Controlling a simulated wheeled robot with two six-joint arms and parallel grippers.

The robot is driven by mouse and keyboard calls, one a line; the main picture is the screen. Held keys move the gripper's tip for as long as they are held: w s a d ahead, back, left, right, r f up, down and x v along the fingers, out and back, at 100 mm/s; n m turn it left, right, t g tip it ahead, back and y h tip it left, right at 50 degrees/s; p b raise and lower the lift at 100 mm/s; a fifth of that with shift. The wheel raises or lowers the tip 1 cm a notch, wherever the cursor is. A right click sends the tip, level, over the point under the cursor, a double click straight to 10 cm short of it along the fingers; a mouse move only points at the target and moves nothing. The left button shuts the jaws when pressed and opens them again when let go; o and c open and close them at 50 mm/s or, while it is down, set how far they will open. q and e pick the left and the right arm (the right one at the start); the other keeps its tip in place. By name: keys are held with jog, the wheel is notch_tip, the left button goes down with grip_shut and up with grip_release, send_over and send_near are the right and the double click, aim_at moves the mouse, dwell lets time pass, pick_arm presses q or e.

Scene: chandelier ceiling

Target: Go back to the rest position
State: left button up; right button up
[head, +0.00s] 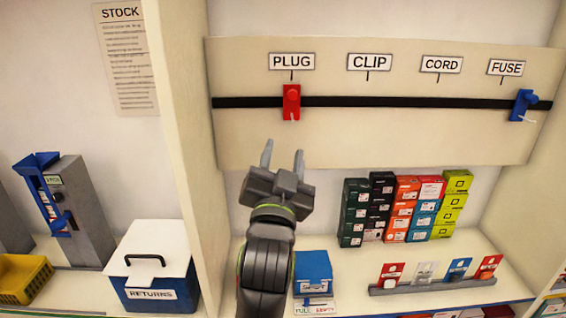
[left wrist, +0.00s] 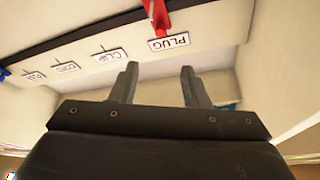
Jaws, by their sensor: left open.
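My left gripper (head: 282,160) is raised in front of the shelf's back panel, below the red tag holder under the PLUG label. It is open, with nothing between its fingers. In the left wrist view its two fingers (left wrist: 160,88) stand apart and empty. The red holder (head: 291,102) sits on the black rail and also shows at the top of the left wrist view (left wrist: 158,14). My right gripper is in neither view.
A blue holder (head: 522,105) is on the rail near FUSE. Stacked small boxes (head: 403,210) stand on the shelf right of my arm. A blue box (head: 313,270) is close to my forearm. A RETURNS box (head: 152,268) stands beyond the upright divider (head: 188,150) at left.

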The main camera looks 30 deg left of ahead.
pick_arm(q)
jog(key=shift+f, duration=0.1)
dwell(0.5)
jog(key=s+a+f+g+h, duration=0.1)
jog(key=s+f+g, duration=0.15)
jog(key=f, duration=0.55)
jog(key=s+a+f+g+h, duration=0.2)
jog(key=f+g, duration=0.1)
jog(key=f, duration=0.5)
jog(key=s+a+f+g+h, duration=0.1)
jog(key=s+f+g, duration=0.15)
jog(key=f, duration=0.55)
jog(key=s+f+n+g+h, duration=0.1)
jog(key=s+f+g+h, duration=0.2)
jog(key=s+f+g, duration=1.1)
jog(key=s+a+f+t, duration=0.1)
jog(key=s+f+t, duration=0.15)
jog(key=f, duration=1.15)
jog(key=s+a+f+t, duration=0.1)
jog(key=s+f, duration=0.3)
jog(key=f, duration=1.1)
jog(key=s+d+f, duration=0.1)
jog(key=s+f, duration=1.3)
jog(key=shift+s+d+g, duration=0.25)
jog(key=shift+s+g, duration=0.15)
jog(key=shift+g, duration=0.05)
